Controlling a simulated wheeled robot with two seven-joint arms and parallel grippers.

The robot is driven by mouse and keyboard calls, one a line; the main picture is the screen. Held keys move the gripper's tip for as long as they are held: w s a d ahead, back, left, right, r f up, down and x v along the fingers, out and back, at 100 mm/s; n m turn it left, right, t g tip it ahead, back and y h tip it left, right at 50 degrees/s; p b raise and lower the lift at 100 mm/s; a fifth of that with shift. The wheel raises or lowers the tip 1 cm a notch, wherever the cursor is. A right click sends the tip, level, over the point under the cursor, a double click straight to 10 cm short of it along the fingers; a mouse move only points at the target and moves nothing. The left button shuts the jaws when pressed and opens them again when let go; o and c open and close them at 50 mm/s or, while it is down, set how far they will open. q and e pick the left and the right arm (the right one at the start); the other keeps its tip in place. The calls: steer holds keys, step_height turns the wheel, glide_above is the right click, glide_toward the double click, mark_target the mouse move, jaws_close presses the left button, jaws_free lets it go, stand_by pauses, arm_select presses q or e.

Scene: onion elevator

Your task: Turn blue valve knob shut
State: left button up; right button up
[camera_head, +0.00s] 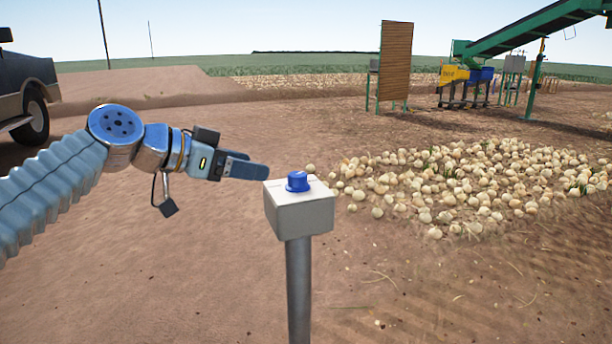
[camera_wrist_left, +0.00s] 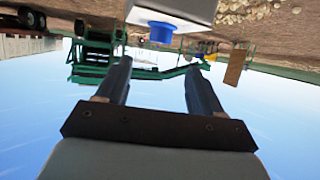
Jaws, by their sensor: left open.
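The blue valve knob (camera_head: 297,181) sits on top of a pale box (camera_head: 300,212) on a grey post. In the left wrist view, which is upside down, the knob (camera_wrist_left: 162,32) hangs below the box (camera_wrist_left: 180,10) near the top edge, beyond the two fingers. My left gripper (camera_head: 262,170) is just left of the knob and points at it, a little above the box top. In the left wrist view its fingers (camera_wrist_left: 160,78) are apart with nothing between them. A gap shows between the fingertips and the knob. My right gripper is not in view.
A spread of onions (camera_head: 470,185) lies on the ground to the right. A brown slatted panel (camera_head: 395,62) and a green conveyor (camera_head: 530,30) stand behind. A dark vehicle (camera_head: 25,90) is at the far left.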

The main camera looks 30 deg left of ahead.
mark_target(294, 175)
arm_select(q)
steer(key=b+x, duration=0.1)
steer(key=x, duration=1.1)
steer(key=shift+w+f, duration=0.1)
steer(key=shift+f, duration=0.05)
